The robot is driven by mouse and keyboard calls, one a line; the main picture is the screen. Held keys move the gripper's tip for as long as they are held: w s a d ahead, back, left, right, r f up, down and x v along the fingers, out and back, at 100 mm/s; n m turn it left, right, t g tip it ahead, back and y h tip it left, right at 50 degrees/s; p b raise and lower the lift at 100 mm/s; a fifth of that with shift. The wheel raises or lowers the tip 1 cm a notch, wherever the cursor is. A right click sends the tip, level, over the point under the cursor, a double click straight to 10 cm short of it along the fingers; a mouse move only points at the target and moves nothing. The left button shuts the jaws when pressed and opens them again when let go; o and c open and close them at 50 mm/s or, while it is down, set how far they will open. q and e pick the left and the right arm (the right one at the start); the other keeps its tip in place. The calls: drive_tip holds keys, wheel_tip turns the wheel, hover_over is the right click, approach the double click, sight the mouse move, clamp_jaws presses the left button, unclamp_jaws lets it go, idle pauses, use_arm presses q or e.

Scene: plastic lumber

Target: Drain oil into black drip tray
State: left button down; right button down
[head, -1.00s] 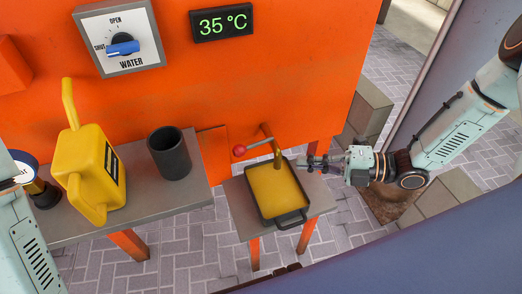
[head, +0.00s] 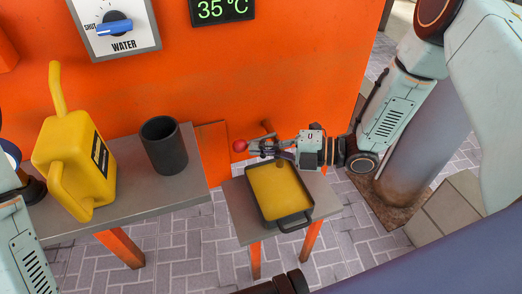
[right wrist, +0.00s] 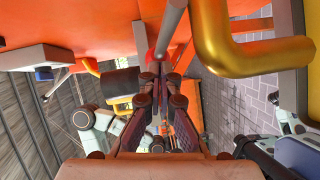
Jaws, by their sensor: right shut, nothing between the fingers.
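The black drip tray (head: 296,224) stands on the small grey table, with yellow oil (head: 280,185) covering its bottom. A lever with a red knob (head: 240,146) sits at the drain on the orange tank, above the tray's far end. My right gripper (head: 256,147) is shut and empty, with its fingertips close to the knob; I cannot tell whether they touch. In the right wrist view the lever's grey rod (right wrist: 173,25) and red knob (right wrist: 153,54) are just beyond the fingertips. A bent golden-yellow shape (right wrist: 232,50) is beside them. My right gripper hides the spout in the head view.
A yellow can (head: 75,165) and a dark cup (head: 163,146) stand on the larger grey table (head: 135,200) at left. The orange tank wall (head: 280,70) is close behind, with a blue water knob (head: 115,27) and a 35 °C display (head: 222,9).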

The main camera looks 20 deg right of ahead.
drive_tip(key=shift+w, duration=0.1)
idle(0.3)
drive_tip(key=shift+w+a, duration=0.55)
drive_tip(key=shift+w, duration=0.2)
drive_tip(key=shift+s, duration=0.1)
